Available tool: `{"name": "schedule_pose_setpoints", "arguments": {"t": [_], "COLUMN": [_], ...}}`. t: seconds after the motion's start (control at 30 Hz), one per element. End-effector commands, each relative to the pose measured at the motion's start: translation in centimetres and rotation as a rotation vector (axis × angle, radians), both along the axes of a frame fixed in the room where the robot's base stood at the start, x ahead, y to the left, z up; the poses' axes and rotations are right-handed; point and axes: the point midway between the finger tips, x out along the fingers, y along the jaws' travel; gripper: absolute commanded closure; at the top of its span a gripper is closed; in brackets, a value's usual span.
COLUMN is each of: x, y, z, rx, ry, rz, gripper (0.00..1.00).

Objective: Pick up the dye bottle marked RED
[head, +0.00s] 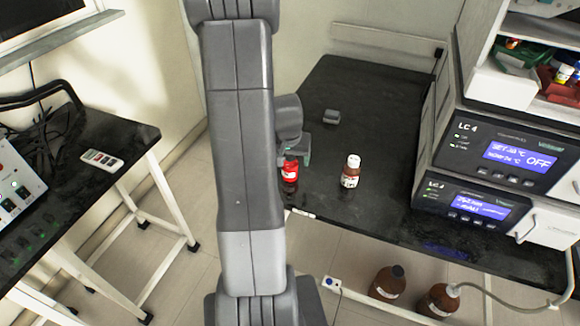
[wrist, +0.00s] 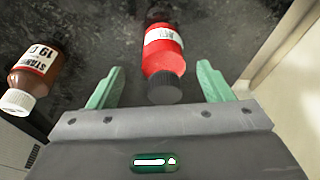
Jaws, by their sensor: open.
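The red dye bottle (head: 290,171) stands on the black bench near its front left edge, partly behind my arm in the head view. In the wrist view the red bottle (wrist: 162,55) has a black cap and a white label whose print is too blurred to read surely. My gripper (wrist: 158,82) is open, with its green fingers on either side of the bottle's cap end and gaps on both sides. In the head view the gripper is mostly hidden behind my arm; a bit of green shows beside the bottle.
A brown bottle with a white cap (head: 350,172) stands right of the red one; it also shows in the wrist view (wrist: 36,72). A small grey block (head: 331,117) lies farther back. LC4 instruments (head: 500,150) stand at the right. Brown bottles (head: 388,283) are below the bench.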

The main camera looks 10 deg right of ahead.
Motion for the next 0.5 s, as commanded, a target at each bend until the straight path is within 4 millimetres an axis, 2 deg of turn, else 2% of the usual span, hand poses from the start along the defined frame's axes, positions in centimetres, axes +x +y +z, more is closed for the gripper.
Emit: {"name": "schedule_pose_setpoints", "arguments": {"t": [0.2, 0.5], "x": [0.8, 1.1], "y": [0.1, 0.0], "z": [-2.6, -3.4], "rx": [0.001, 0.001], "ry": [0.003, -0.001], "rz": [0.001, 0.0], "gripper": [0.27, 0.27]}}
